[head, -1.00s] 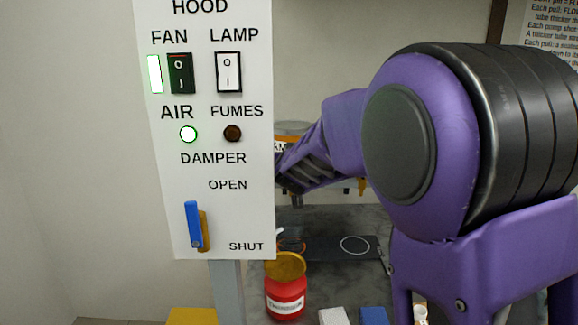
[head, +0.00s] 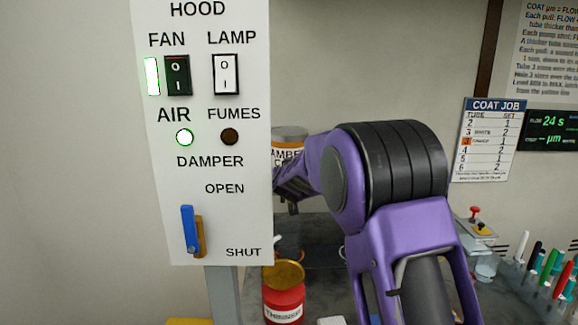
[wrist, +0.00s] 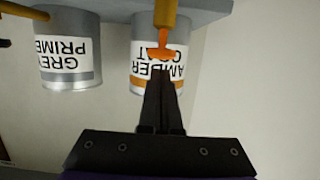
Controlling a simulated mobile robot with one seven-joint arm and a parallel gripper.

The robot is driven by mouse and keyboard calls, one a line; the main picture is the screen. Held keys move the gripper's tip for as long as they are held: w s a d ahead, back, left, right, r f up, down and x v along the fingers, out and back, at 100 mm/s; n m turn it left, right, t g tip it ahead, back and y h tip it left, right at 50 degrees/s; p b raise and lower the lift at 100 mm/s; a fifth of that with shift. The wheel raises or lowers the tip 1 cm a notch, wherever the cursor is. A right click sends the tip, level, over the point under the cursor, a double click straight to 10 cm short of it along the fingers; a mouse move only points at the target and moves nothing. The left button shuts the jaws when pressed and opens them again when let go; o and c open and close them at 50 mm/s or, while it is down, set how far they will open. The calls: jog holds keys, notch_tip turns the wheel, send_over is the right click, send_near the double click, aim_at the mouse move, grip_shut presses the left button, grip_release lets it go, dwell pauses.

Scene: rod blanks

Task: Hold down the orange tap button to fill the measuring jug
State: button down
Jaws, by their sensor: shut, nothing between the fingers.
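In the wrist view, which is upside down, my gripper (wrist: 162,76) is shut and empty. Its fingertips point at an orange tap part (wrist: 161,52) in front of a can labelled AMBER COAT (wrist: 143,78). The tips are very close to the orange part; I cannot tell whether they touch. In the head view, the amber can (head: 290,133) shows partly behind the white panel, and my arm runs toward it. The fingers and tap are hidden there. A clear vessel, perhaps the measuring jug, is mostly hidden behind a red jar (head: 284,297).
The HOOD panel (head: 203,225) stands close on the left, partly in front of my forearm. A GREY PRIME can (wrist: 68,62) hangs beside the amber one. At the right are a clear container (head: 487,265), several pens (head: 548,265) and a display reading FLOW 24 s (head: 552,122).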

jog(key=shift+f, duration=0.3)
jog(key=shift+f+b, duration=0.75)
jog(key=shift+f, duration=0.45)
dwell(6.5)
